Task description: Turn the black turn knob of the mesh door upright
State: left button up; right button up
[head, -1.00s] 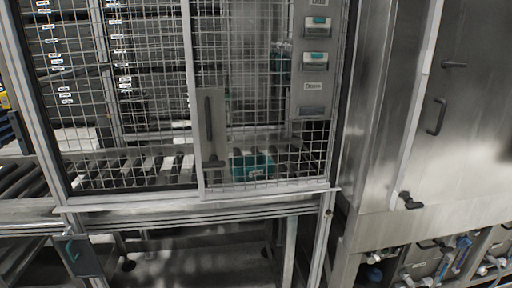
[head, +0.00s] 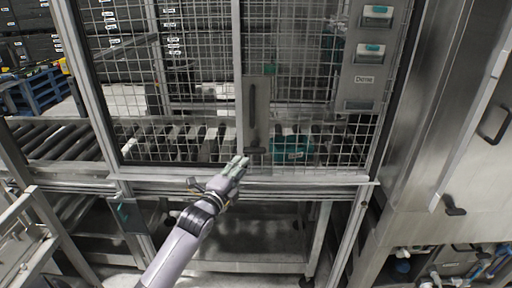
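The mesh door (head: 290,92) stands in front of me, with a metal plate (head: 263,88) on its left edge. The plate carries a long dark handle (head: 252,102). Below the handle sits the black turn knob (head: 256,151), which looks roughly level. My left gripper (head: 240,162) reaches up from below, its fingertips just left of and slightly below the knob. I cannot tell whether it touches the knob, or how far its fingers are apart. My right gripper is out of view.
A metal ledge (head: 310,185) runs beneath the door. A roller conveyor (head: 55,140) lies to the left, with a metal rail frame (head: 40,215) in front of it. A teal box (head: 290,148) shows behind the mesh. A steel cabinet (head: 440,130) stands at right.

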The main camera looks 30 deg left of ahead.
aim_at(253, 153)
pick_arm(q)
jog(key=w+p, duration=0.1)
jog(key=w, duration=0.2)
jog(key=w+a, duration=0.1)
jog(key=w, duration=0.3)
jog(key=w+p, duration=0.1)
jog(key=w, duration=0.3)
jog(key=shift+a+p, duration=0.3)
jog(key=shift+a, duration=0.05)
jog(key=shift+c, duration=0.4)
jog(key=shift+f, duration=0.1)
grip_shut()
